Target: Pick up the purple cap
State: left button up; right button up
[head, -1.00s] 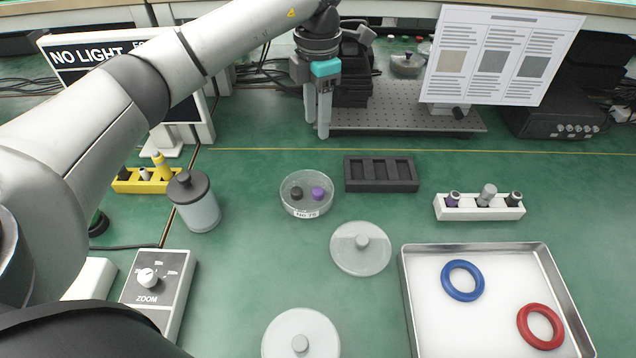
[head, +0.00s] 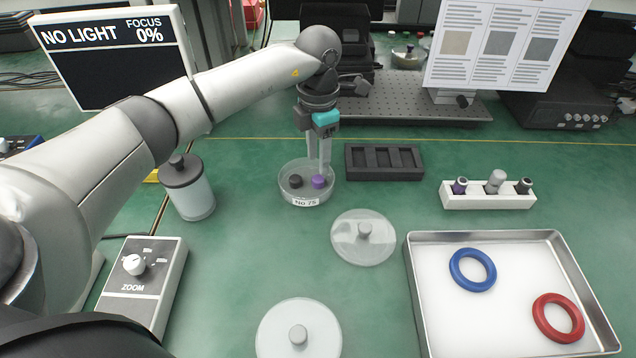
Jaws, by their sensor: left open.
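The purple cap (head: 319,181) lies in a clear round dish (head: 300,198) labelled "No 75", to the right of a black cap (head: 296,181). My left gripper (head: 319,170) points down over the dish, its fingers just above and behind the purple cap. It is open, and nothing shows held in it. I cannot tell whether the fingertips touch the cap or stand around it. My right gripper is out of view.
A black slotted block (head: 384,162) stands close to the right of the dish. Two clear lids (head: 363,238) lie in front. A lidded jar (head: 186,188) stands left. A white holder (head: 487,201) and a metal tray (head: 510,320) with rings are at the right.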

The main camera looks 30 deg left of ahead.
aim_at(318, 178)
pick_arm(q)
notch_tip(318, 178, down, 4)
jog(key=shift+f+b, duration=0.1)
jog(key=shift+b, duration=0.45)
jog(key=shift+f, duration=0.55)
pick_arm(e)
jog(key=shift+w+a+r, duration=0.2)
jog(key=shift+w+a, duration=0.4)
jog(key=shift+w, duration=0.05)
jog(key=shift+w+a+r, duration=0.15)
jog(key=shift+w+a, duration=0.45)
pick_arm(q)
jog(key=shift+c, duration=0.4)
grip_shut()
